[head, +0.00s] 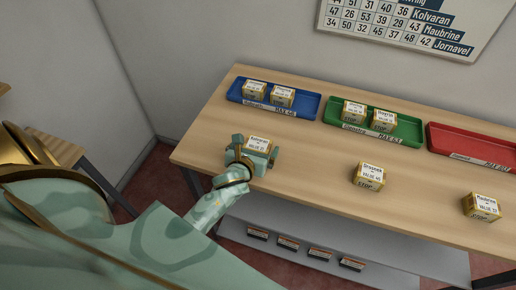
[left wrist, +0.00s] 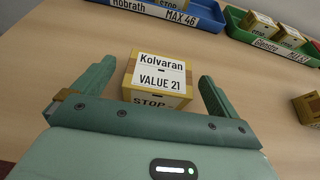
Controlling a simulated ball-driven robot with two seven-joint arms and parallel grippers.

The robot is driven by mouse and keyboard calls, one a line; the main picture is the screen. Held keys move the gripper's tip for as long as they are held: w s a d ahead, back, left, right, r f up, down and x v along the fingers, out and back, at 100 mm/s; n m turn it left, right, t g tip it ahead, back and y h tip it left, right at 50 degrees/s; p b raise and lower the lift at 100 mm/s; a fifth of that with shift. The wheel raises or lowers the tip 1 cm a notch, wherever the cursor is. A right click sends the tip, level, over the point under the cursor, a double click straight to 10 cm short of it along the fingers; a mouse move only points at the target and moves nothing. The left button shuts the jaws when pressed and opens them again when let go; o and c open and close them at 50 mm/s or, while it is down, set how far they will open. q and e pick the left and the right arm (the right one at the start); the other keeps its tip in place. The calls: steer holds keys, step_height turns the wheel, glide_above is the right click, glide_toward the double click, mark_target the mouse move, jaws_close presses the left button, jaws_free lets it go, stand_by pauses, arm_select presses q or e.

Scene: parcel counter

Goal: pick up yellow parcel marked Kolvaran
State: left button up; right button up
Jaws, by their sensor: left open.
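The yellow parcel marked Kolvaran (head: 258,144), value 21, stands on the counter in front of the blue tray. It also shows in the left wrist view (left wrist: 158,80), upright, with its white label up. My left gripper (head: 254,152) is open around it. In the left wrist view the fingers (left wrist: 155,88) stand on either side of the parcel, with a gap on each side. The near lower part of the parcel is hidden by the gripper. My right gripper does not show.
A blue tray (head: 307,110) and a green tray (head: 410,140) at the back each hold two parcels; a red tray (head: 470,145) looks empty. Other yellow parcels stand on the counter, one in the middle (head: 369,176) and one at right (head: 482,207). The wooden counter (head: 310,185) is clear between them.

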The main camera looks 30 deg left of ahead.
arm_select(q)
steer(key=shift+x, duration=1.15)
steer(key=shift+s, duration=0.15)
steer(key=shift+c, duration=0.9)
steer(key=c, duration=1)
steer(key=shift+o, duration=0.2)
